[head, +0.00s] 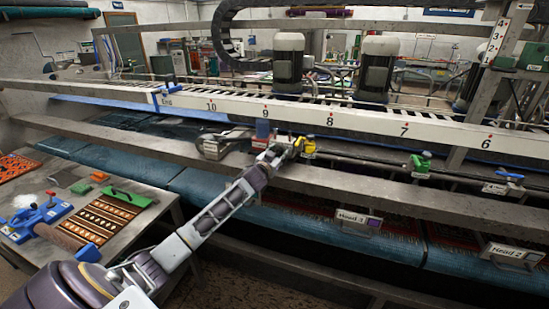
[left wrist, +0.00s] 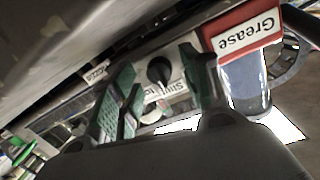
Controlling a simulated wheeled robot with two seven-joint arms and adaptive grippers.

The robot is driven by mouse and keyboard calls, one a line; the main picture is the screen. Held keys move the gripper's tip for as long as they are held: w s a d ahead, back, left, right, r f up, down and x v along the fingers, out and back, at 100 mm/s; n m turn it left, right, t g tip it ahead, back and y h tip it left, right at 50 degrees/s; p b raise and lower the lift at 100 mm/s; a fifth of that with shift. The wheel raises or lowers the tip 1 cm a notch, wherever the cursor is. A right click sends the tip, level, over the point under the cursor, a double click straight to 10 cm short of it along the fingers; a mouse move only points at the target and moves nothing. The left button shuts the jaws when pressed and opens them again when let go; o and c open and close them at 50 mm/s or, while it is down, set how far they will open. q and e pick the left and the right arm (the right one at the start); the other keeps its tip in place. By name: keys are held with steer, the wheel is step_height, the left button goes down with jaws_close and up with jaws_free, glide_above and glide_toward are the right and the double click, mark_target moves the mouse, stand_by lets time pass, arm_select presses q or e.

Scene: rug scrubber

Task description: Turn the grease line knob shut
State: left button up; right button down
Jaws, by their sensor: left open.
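The grease line knob (left wrist: 159,71) is small, round and black, on a pale plate with partly hidden lettering in the left wrist view. My left gripper (left wrist: 156,66) is open, its green-padded fingers on either side of the knob in the picture. I cannot tell whether either finger touches it. A red-framed "Grease" label (left wrist: 248,35) sits right of the knob, above a clear bluish cup (left wrist: 246,80). In the head view my left gripper (head: 279,152) is at the grease unit (head: 262,133) on the machine's rail; the knob cannot be made out there.
A yellow valve (head: 307,147) is close to the right of my left gripper. A green valve (head: 421,162) and a blue valve (head: 509,176) are farther right along the pipe. A bench (head: 150,206) with brushes and rug samples stands at the lower left. A grey beam (head: 360,187) runs below the gripper.

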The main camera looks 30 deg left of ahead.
arm_select(q)
steer(key=shift+s+d, duration=0.1)
steer(key=shift+s, duration=0.05)
steer(key=shift+s, duration=0.45)
steer(key=v, duration=1)
steer(key=shift+s, duration=0.35)
steer(key=shift+d+f, duration=0.1)
stand_by(0.5)
